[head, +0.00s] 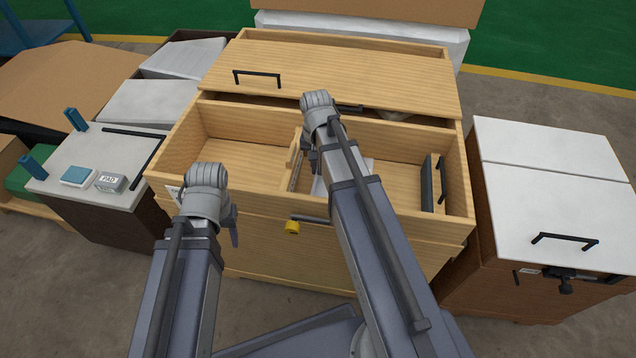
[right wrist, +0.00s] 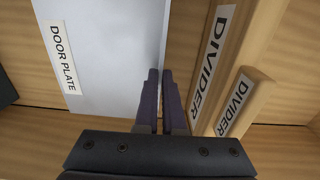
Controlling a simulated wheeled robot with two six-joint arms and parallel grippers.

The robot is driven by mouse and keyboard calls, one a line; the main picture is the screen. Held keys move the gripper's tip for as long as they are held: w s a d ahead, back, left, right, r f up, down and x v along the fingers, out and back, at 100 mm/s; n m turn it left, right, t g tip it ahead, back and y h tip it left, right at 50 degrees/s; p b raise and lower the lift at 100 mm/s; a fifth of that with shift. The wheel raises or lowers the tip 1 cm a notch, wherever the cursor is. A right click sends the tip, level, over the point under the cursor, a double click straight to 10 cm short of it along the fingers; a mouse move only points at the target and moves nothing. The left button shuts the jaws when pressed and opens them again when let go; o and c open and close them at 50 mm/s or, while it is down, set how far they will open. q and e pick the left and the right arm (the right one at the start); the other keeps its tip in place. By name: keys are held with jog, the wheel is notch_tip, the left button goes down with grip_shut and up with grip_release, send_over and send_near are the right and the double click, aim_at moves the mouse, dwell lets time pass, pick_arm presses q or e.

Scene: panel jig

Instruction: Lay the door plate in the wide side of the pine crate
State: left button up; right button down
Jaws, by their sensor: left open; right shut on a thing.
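The pine crate (head: 258,243) stands open in the middle of the head view, split by an upright wooden divider (head: 296,160). The wider side is to the right of the divider. The door plate (head: 319,187) is a pale flat sheet in that side, mostly hidden by my right arm. In the right wrist view its labelled face (right wrist: 110,50) shows beside the divider (right wrist: 212,65). My right gripper (right wrist: 163,98) is shut on the plate's edge close to the divider. I cannot tell whether the plate rests on the floor. My left gripper (head: 234,232) is open and empty before the crate's front.
A pine panel with a black handle (head: 330,70) lies across the crate's back. A dark-handled piece (head: 433,182) stands at the wide side's right end. A grey-topped cabinet (head: 75,150) with a pad box (head: 111,182) is left; a white-topped cabinet (head: 550,190) is right.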

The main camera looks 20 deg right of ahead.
aim_at(317, 177)
jog(key=shift+f, duration=0.15)
notch_tip(317, 177, down, 4)
jog(key=b, duration=0.3)
jog(key=shift+b, duration=0.3)
jog(key=c, duration=1)
grip_release()
notch_tip(317, 177, up, 12)
jog(key=p, duration=1.2)
jog(key=shift+r, duration=0.2)
